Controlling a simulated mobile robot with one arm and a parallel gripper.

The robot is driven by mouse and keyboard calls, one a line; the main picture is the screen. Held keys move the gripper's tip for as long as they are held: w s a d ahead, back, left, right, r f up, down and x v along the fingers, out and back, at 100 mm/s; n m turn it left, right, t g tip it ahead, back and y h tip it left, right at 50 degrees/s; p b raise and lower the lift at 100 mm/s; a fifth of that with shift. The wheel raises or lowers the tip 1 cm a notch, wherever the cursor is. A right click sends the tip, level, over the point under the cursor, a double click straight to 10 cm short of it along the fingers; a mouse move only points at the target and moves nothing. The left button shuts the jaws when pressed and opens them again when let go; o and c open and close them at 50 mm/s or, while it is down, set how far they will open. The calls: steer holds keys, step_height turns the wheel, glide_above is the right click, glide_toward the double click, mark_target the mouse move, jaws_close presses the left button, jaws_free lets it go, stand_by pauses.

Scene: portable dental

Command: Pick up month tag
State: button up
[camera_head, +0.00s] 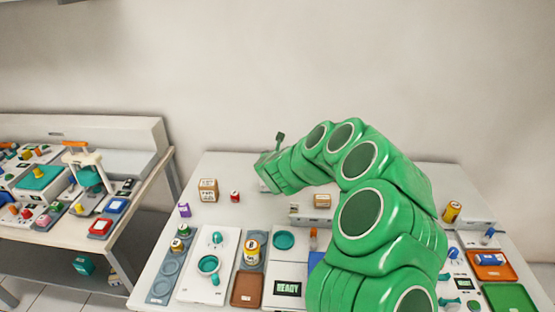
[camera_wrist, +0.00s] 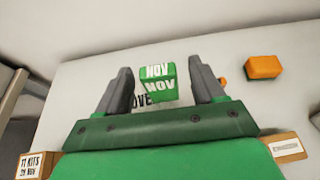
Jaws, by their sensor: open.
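The month tag (camera_wrist: 158,84) is a green block with white "NOV" lettering on its top and front faces. It stands between the two dark fingers of my gripper (camera_wrist: 160,66) in the wrist view. The gripper is open, with a gap showing between the tag and each finger. Dark lettering reading "OVE" shows beside the tag, partly hidden by the left finger. In the head view my green arm reaches over the back of the white table (camera_head: 250,166); its jaws and the tag cannot be made out there.
An orange block (camera_wrist: 263,66) lies right of the gripper. A cardboard box (camera_wrist: 31,164) marked "17 KITS 29 NOV" stands at lower left, another box (camera_wrist: 287,147) at lower right. Trays and jars crowd the table's front, including a brown tray (camera_head: 246,290) and a yellow jar (camera_head: 252,251).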

steer(key=shift+x, duration=1.3)
steer(key=c, duration=1.1)
steer(key=shift+r, duration=0.1)
